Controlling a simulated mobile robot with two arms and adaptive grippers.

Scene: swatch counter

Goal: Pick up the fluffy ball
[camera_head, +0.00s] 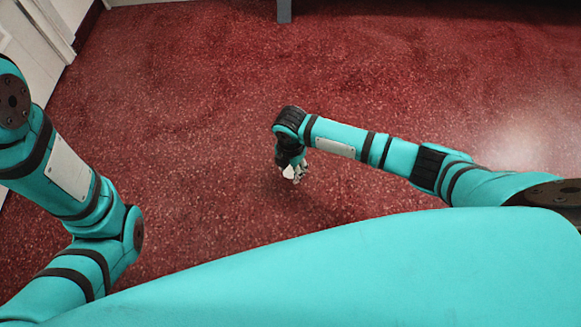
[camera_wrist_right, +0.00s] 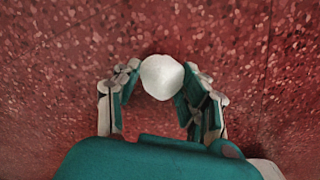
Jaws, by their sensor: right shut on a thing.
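The fluffy ball (camera_wrist_right: 162,77) is white and roundish in the right wrist view. It sits between the fingertips of my right gripper (camera_wrist_right: 160,85), which is shut on it. In the head view the right gripper (camera_head: 294,172) points down over the red floor, and a small white part of the ball (camera_head: 288,172) shows at its fingers. My left arm shows at the left of the head view, but its gripper is out of the picture.
The speckled red floor (camera_head: 190,90) is open around the right gripper. A pale cabinet or wall (camera_head: 30,40) stands at the upper left. A grey post (camera_head: 284,10) and a dark edge are at the top.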

